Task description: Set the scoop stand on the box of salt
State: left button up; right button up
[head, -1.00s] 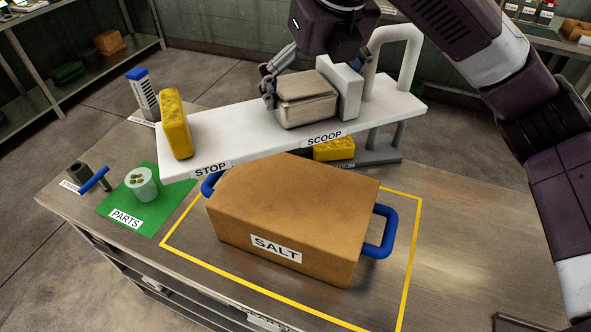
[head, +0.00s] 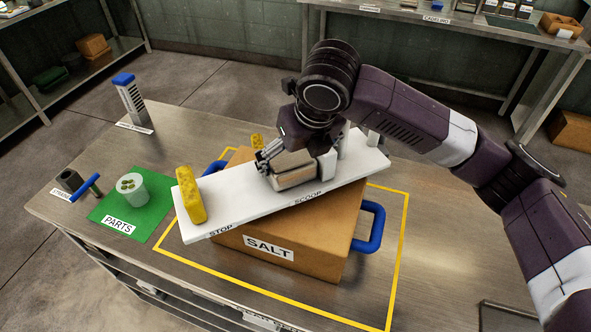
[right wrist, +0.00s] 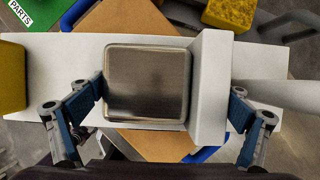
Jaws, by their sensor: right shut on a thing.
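The scoop stand (head: 240,198) is a long white board with a yellow block at its STOP end, a metal scoop block and a white upright in its middle. My right gripper (head: 292,166) is shut on it; in the right wrist view its fingers (right wrist: 168,95) straddle the metal block and upright. The stand lies across the top of the brown box of salt (head: 310,247), turned askew, its STOP end overhanging the box's left side. Whether it touches the box top I cannot tell. The box also shows below the board in the right wrist view (right wrist: 150,146). My left gripper is not in view.
The box stands inside a yellow outline (head: 400,262) with blue handles (head: 372,228) at its sides. A cup (head: 133,190) stands on the green PARTS mat (head: 107,207) at left. A blue-topped block (head: 130,98) stands behind.

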aim_at(301, 162)
notch_tip(301, 162, down, 4)
jog(key=shift+f, duration=0.1)
jog(key=o, duration=1.5)
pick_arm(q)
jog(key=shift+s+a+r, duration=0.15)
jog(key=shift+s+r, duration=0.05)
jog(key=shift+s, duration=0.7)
pick_arm(e)
jog(key=shift+s+r, duration=0.15)
jog(key=shift+r, duration=0.35)
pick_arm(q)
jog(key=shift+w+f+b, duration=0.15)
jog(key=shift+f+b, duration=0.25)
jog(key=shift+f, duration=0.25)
pick_arm(e)
jog(key=v, duration=1.1)
jog(key=shift+s, duration=0.2)
jog(key=shift+f, duration=0.1)
